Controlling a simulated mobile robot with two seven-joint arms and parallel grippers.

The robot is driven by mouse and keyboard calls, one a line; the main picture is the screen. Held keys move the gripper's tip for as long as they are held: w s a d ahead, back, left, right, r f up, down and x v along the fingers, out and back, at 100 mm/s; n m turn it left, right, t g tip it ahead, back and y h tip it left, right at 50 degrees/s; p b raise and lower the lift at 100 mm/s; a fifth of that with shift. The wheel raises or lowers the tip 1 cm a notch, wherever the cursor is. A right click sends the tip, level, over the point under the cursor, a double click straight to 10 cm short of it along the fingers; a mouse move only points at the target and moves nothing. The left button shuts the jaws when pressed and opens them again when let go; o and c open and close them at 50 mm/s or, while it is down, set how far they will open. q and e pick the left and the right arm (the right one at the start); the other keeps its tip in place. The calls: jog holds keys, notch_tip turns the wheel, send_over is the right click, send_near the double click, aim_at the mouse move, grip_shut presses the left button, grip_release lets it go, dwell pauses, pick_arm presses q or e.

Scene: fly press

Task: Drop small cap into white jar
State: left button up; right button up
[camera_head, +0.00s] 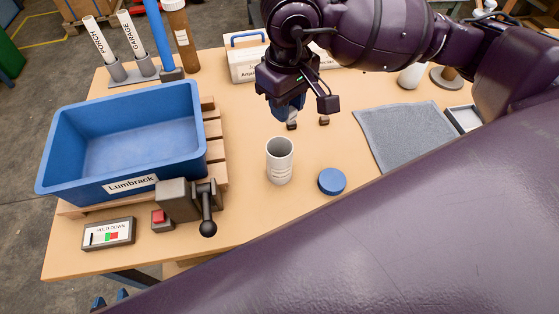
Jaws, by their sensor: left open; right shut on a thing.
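The white jar (279,162) stands upright and open on the table, with small print on its side. A round blue cap (332,181) lies flat on the table to the right of the jar. My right gripper (307,122) points down above the table, just beyond the jar in the picture. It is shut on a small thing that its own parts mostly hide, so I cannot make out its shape. My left gripper is out of view.
A blue Lumbrack bin (75,137) sits on a wooden pallet at left. A clamp with a black-knobbed lever (208,228) and a hold-down box (109,234) stand in front. A grey mat (407,135) lies at right. Labelled tubes and a brown bottle (181,40) stand behind.

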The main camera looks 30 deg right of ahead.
jog(key=shift+f+b, duration=0.3)
jog(key=shift+f, duration=1.75)
jog(key=o, duration=0.7)
jog(key=shift+o, duration=1.4)
notch_tip(320, 180, up, 11)
jog(key=shift+f, duration=0.1)
